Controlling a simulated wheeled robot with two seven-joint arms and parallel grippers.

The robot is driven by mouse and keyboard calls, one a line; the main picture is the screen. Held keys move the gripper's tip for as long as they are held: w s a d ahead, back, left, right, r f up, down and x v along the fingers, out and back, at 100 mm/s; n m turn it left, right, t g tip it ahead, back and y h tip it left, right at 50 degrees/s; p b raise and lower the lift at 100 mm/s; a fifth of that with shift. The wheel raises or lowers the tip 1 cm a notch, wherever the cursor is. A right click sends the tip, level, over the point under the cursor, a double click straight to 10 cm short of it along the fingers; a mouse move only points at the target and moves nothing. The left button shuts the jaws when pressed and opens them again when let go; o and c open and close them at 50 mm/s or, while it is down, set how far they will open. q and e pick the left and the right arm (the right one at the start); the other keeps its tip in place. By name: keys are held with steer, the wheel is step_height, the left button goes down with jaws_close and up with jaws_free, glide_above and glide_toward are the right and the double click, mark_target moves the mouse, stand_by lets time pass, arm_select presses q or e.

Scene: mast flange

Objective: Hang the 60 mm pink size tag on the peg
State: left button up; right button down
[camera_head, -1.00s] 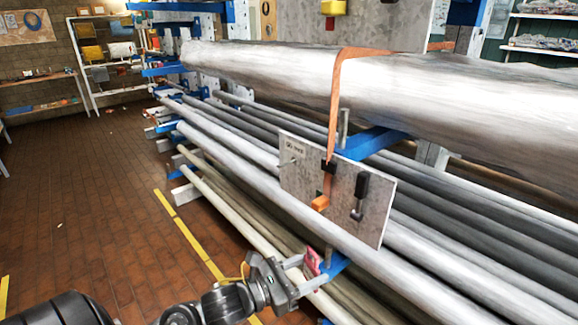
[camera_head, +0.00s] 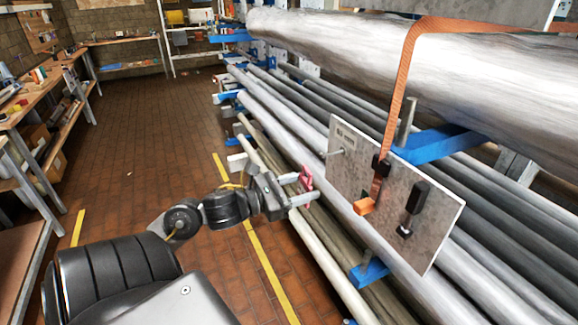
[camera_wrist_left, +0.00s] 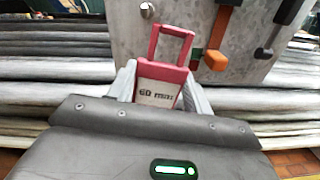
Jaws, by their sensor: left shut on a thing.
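The pink tag (camera_head: 306,179) is upright in my left gripper (camera_head: 301,190), whose fingers are shut on it. In the left wrist view the tag (camera_wrist_left: 159,86) reads "60", and its open loop handle points up. The peg (camera_head: 338,152) sticks out of the upper left part of a grey plate (camera_head: 440,226). In the left wrist view the round peg end (camera_wrist_left: 147,10) is above and slightly left of the tag's loop, apart from it. The tag is left of the plate in the head view. My right gripper is not in view.
An orange strap (camera_head: 402,85) hangs in front of the plate to an orange end piece (camera_head: 364,206). A black handle (camera_head: 415,200) is right of it. Long pipes lie on a rack with blue arms (camera_head: 440,145). The brown floor (camera_head: 165,150) at left is open.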

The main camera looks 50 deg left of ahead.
arm_select(q)
steer(key=shift+y, duration=0.3)
steer(key=a+r, duration=0.3)
steer(key=shift+s+a, duration=0.25)
steer(key=shift+s, duration=0.15)
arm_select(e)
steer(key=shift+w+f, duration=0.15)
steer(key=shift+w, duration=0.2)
arm_select(q)
steer(key=shift+w, duration=0.1)
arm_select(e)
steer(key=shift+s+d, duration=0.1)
